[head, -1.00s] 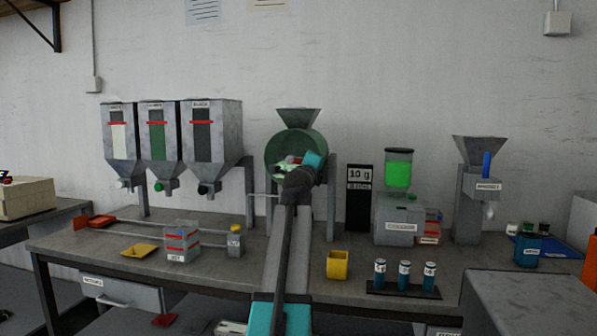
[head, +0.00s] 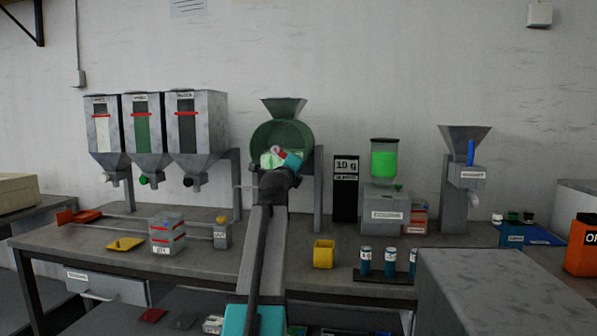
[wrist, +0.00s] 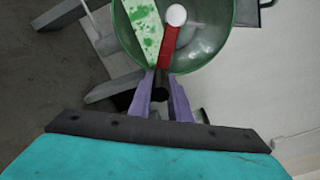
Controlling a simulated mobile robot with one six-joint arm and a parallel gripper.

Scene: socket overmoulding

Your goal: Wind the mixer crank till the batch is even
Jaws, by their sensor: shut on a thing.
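The mixer is a green drum (head: 300,133) under a grey funnel, at the back middle of the bench. In the wrist view the drum (wrist: 215,35) fills the top. Its red crank arm (wrist: 170,45) runs from a white hub down to a dark handle (wrist: 162,94). My gripper (wrist: 161,80) is shut on that handle with its purple fingers. In the head view my gripper (head: 279,154) is in front of the drum, partly hidden by my wrist. The batch (wrist: 145,28) is pale with scattered dark green spots, so its colour looks uneven.
Three labelled hoppers (head: 200,125) stand left of the mixer. A scale display (head: 346,188) and a green-filled dispenser (head: 385,163) stand right. A yellow cup (head: 324,255) and blue vials (head: 390,262) are at the bench front. A grey block (head: 500,285) is front right.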

